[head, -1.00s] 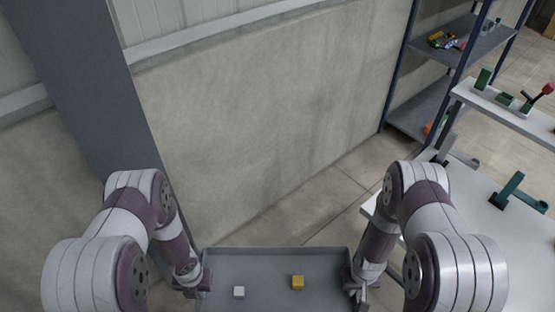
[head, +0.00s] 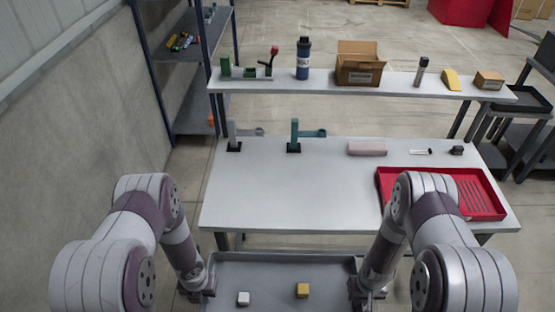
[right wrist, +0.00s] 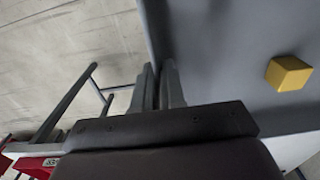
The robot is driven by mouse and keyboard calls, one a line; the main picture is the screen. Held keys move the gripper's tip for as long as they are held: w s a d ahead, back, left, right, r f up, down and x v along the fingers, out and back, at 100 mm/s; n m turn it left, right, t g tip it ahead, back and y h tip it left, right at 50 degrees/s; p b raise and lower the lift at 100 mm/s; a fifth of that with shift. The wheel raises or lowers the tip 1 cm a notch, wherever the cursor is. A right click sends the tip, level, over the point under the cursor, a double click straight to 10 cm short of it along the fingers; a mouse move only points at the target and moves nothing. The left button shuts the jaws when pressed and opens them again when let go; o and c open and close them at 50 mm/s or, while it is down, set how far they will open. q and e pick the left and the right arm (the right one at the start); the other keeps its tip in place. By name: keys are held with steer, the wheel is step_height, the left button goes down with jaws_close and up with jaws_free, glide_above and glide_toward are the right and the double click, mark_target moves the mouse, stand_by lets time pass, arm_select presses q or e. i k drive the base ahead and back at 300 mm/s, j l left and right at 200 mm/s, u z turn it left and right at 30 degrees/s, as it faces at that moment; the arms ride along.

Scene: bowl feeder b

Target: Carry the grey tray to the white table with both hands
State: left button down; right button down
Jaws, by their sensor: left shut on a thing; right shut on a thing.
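The grey tray (head: 270,273) is held between my two grippers at the bottom of the head view, in front of the white table's near edge. A white cube (head: 243,298) and a yellow cube (head: 302,290) lie in it. My left gripper (head: 205,287) is shut on the tray's left side. My right gripper (head: 357,287) is shut on its right side. In the right wrist view, the right fingers (right wrist: 159,88) close on the tray's wall (right wrist: 152,30), and the yellow cube (right wrist: 288,73) shows inside. The white table (head: 285,190) stands ahead, its left and middle top clear.
A red tray (head: 480,190) lies on the table's right, partly behind my right arm. Two upright holders (head: 294,135), a pink block (head: 367,148) and small items stand towards its back. A raised shelf (head: 300,84) carries a bottle and an open box. A rack (head: 196,95) stands at left.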

mark_target(283, 193)
steer(key=i, duration=1.4)
